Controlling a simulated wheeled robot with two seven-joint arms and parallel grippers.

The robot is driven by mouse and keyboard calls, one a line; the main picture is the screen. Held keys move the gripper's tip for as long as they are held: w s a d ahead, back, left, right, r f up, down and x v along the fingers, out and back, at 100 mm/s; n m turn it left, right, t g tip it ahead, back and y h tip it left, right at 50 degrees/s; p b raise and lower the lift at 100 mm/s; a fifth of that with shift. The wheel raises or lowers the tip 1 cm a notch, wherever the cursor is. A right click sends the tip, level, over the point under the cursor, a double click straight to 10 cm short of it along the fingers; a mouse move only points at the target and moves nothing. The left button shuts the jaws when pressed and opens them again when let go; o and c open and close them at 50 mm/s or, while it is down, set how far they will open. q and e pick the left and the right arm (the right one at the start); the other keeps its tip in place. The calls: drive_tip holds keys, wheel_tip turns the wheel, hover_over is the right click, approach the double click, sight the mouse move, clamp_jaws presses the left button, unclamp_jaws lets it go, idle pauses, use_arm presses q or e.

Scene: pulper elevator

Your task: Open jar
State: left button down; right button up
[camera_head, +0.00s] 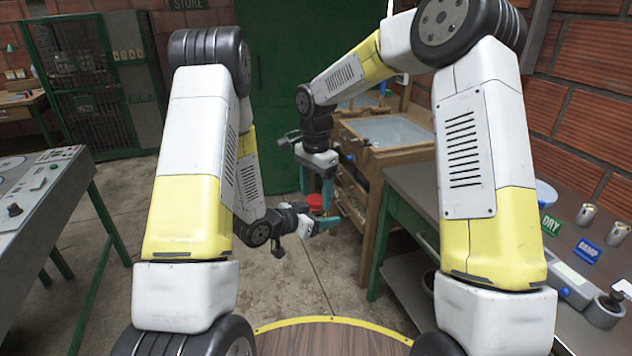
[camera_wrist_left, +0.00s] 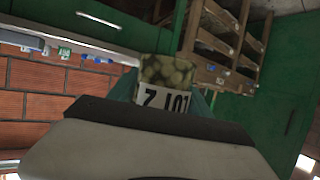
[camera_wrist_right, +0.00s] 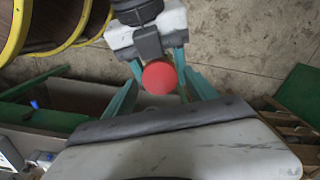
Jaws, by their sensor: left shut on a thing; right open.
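The jar has a round red lid (camera_head: 316,199). My right gripper (camera_head: 315,184) points down over the lid, with teal fingers apart. In the right wrist view the red lid (camera_wrist_right: 160,77) lies between or just beyond the open fingers; I cannot tell whether they touch it. Most of the jar's body is hidden in the head view.
A wooden rack (camera_head: 376,150) stands behind the grippers. A grey control table (camera_head: 40,200) is at left. Open concrete floor lies below the grippers.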

drive_tip(key=shift+f, duration=0.3)
clamp_jaws()
drive_tip(key=n, duration=0.6)
drive_tip(key=shift+n, duration=0.4)
drive_tip(key=shift+o, duration=0.3)
unclamp_jaws()
